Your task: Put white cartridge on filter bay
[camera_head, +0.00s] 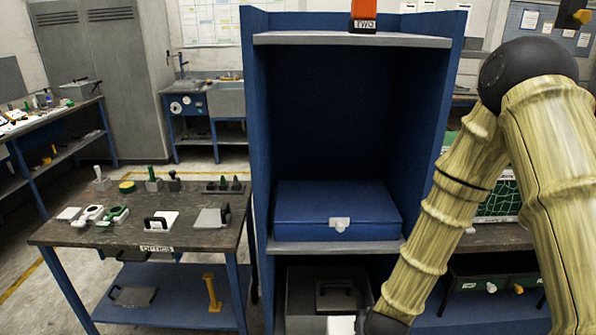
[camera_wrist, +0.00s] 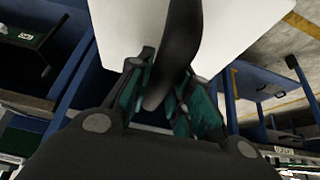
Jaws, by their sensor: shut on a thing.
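The white cartridge (camera_wrist: 235,30) is a flat white plate with a black curved handle, in the upper middle of the wrist view. My gripper (camera_wrist: 163,95), with green finger pads, is shut on that handle. In the head view a small white piece (camera_head: 341,326) shows at the bottom edge beside the end of my arm, seemingly the same cartridge; the gripper itself is not clearly visible there. In the lower compartment of the blue cabinet a grey open box (camera_head: 300,298) holds a dark handled thing (camera_head: 337,294). I cannot tell whether this is the filter bay.
The blue cabinet (camera_head: 258,130) stands in front, with a closed blue case (camera_head: 300,210) on its middle shelf. A table (camera_head: 85,232) at left carries several small parts, including a white plate with black handle (camera_head: 160,221). Open floor lies farther left.

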